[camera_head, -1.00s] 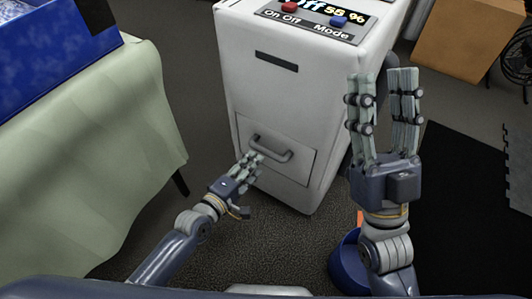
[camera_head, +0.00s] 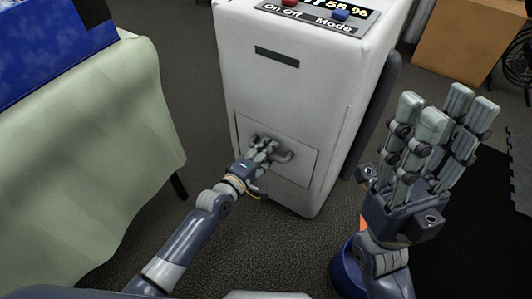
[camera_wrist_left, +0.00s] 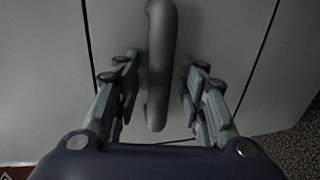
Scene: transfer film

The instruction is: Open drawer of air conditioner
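The white air conditioner (camera_head: 275,95) stands in the middle of the head view. Its drawer (camera_head: 302,172) is a low front panel that sits flush, with a grey bar handle (camera_head: 286,157). My left gripper (camera_head: 265,147) is at the handle and hides its left part. In the left wrist view the handle (camera_wrist_left: 160,70) lies between the two open finger pairs of my left gripper (camera_wrist_left: 161,75), with gaps visible on both sides. My right gripper (camera_head: 441,118) is open and empty, raised to the right of the air conditioner.
A table with a pale green cloth (camera_head: 85,150) stands at the left with a blue box (camera_head: 45,50) on it. A blue round object (camera_head: 347,268) is on the floor below my right gripper. A brown box (camera_head: 455,45) stands at the back right. Dark floor is clear before the drawer.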

